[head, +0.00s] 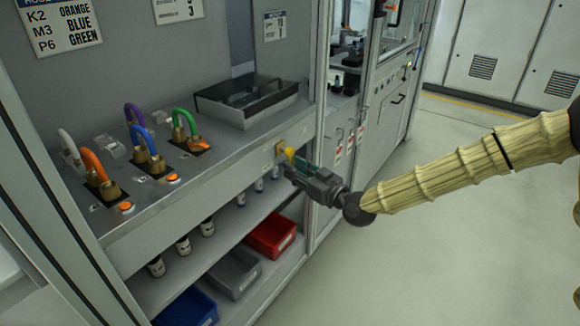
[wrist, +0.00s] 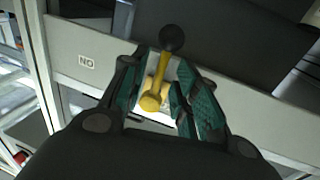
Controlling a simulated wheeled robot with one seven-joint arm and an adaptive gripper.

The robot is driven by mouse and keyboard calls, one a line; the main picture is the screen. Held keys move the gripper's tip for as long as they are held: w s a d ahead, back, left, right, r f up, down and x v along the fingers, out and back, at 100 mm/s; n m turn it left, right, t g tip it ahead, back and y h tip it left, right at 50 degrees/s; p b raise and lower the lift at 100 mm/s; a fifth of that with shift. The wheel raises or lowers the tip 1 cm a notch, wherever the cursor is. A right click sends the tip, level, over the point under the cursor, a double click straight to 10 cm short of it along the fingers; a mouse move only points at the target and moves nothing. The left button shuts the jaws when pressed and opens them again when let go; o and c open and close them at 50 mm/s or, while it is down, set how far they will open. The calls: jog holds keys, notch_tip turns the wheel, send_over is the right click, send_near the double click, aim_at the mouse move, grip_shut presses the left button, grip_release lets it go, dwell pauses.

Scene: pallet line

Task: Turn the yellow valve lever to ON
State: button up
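The yellow valve lever (wrist: 157,84) sits on the grey front panel. In the wrist view its round yellow hub is low and its arm runs up to a black ball knob (wrist: 172,39). A small white label (wrist: 86,62) on the panel, to the left of the lever, shows upside down and seems to read ON. My gripper (wrist: 165,90) is open, with its teal-padded fingers on either side of the lever and gaps visible beside it. In the head view the lever (head: 289,153) shows as a small yellow patch at the tip of my gripper (head: 297,163), partly hidden.
A dark tray (head: 247,101) stands on the bench above the panel. Several coloured hoses, including an orange one (head: 95,165), are plugged in at the left. Red (head: 270,236), grey (head: 232,272) and blue bins sit on the shelf below. The floor at right is clear.

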jog(key=shift+x, duration=1.4)
grip_shut()
